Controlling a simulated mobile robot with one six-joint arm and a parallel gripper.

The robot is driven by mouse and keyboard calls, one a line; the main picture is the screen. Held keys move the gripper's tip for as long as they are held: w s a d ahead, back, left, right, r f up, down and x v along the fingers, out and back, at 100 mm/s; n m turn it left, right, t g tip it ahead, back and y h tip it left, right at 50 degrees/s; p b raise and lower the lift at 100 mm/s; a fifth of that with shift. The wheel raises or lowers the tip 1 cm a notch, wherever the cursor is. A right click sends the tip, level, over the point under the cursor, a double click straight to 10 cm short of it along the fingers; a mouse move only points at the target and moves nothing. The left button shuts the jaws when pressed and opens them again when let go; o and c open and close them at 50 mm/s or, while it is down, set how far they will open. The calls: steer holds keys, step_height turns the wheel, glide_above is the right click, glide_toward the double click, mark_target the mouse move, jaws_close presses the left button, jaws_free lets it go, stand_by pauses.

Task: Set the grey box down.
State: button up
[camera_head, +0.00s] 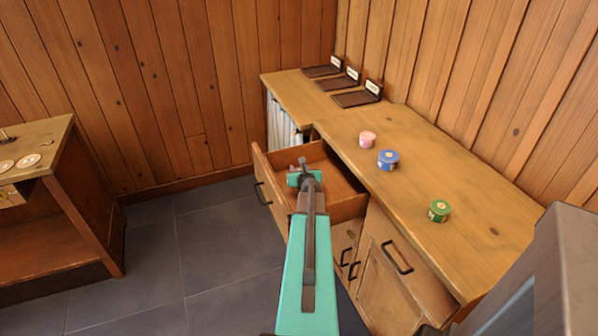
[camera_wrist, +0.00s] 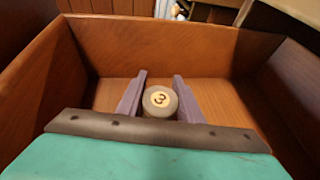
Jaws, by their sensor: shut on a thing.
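The grey box (camera_wrist: 160,102) is a small round grey piece with a pale disc marked 3 on top, seen in the wrist view. My gripper (camera_head: 304,166) is shut on it, with one purple-grey finger on each side. The gripper is over the open wooden drawer (camera_head: 341,188), and the drawer's walls surround the view in the wrist picture. I cannot tell whether the grey box touches the drawer floor. In the head view my gripper and arm hide it.
On the counter (camera_head: 420,165) stand a pink round box (camera_head: 367,140), a blue one (camera_head: 388,160) and a green one (camera_head: 439,211). Several dark labelled trays (camera_head: 357,99) lie at the back. Another wooden table (camera_head: 45,145) with pale discs is at the left. The counter's front right is bare.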

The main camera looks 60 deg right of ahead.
steer(key=shift+f+b, duration=0.55)
steer(key=shift+f, duration=0.05)
stand_by(0.3)
steer(key=o, duration=1)
steer(key=shift+o, duration=0.2)
steer(key=shift+r, duration=0.1)
steer(key=shift+r+p, duration=0.4)
steer(key=shift+p, duration=0.15)
steer(key=shift+s+a+r, duration=0.15)
steer(key=shift+s, duration=0.05)
steer(key=shift+v, duration=5.8)
steer(key=shift+r, duration=0.25)
